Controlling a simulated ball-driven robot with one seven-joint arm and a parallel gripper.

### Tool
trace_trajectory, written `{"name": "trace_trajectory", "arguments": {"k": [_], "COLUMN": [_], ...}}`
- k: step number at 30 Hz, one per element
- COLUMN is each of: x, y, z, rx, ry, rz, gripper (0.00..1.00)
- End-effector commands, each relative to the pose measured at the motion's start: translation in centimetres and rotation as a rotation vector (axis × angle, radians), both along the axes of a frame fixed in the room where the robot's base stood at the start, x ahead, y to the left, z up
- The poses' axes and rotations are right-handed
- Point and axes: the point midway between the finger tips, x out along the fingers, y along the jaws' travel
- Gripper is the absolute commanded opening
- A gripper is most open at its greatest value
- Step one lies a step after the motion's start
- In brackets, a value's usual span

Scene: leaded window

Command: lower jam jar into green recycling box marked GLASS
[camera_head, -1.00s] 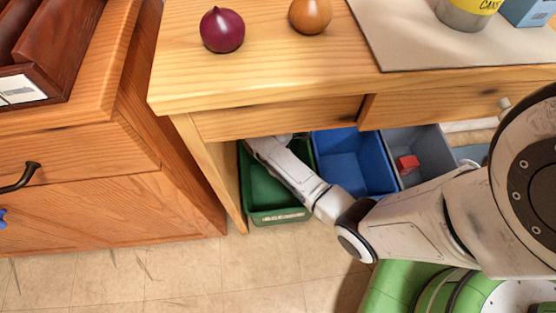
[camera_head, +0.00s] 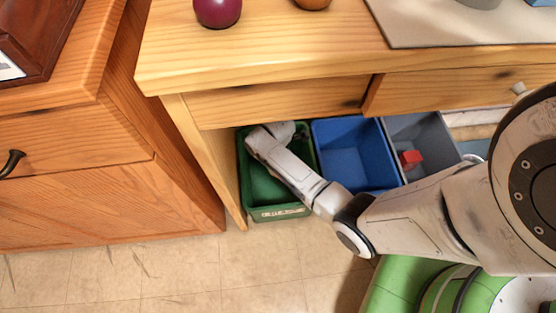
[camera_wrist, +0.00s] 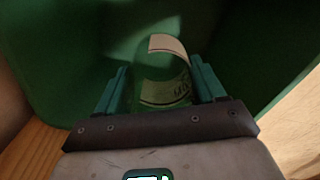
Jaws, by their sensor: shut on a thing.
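The green recycling box (camera_head: 277,213) stands on the floor under the table, with a white label on its front that is too blurred to read. My arm reaches over its front into it in the head view. In the wrist view my gripper (camera_wrist: 162,85) is shut on the jam jar (camera_wrist: 163,68), a clear glass jar with a printed pale label. The green box walls (camera_wrist: 70,50) surround the jar there. I cannot tell whether the jar touches the box floor. In the head view the jar and fingertips are hidden behind my arm and the box.
A blue box (camera_head: 353,155) and a grey box (camera_head: 418,140) holding a red thing (camera_head: 410,159) stand right of the green box. The wooden table (camera_head: 270,62) overhangs them. A table leg (camera_head: 207,160) is close on the left. The tiled floor in front is clear.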

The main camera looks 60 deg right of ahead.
Motion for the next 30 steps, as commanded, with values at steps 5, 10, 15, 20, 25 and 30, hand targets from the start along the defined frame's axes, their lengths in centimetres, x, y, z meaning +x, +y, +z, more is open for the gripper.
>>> {"name": "trace_trajectory", "arguments": {"k": [5,10,15,20,25,30], "x": [0.0,0.0,0.0,0.1,0.1,0.1], "y": [0.0,-0.1,-0.1,0.0,0.0,0.0], "z": [-0.9,-1.7,-2.5,-3.2,-4.0,-4.7], "rx": [0.0,0.0,0.0,0.0,0.0,-0.001], "ry": [-0.001,-0.001,-0.001,-0.001,-0.001,-0.002], "rz": [-0.001,-0.001,-0.001,0.0,0.0,0.0], "gripper": [0.33,0.33,0.33,0.33,0.33,0.33]}}
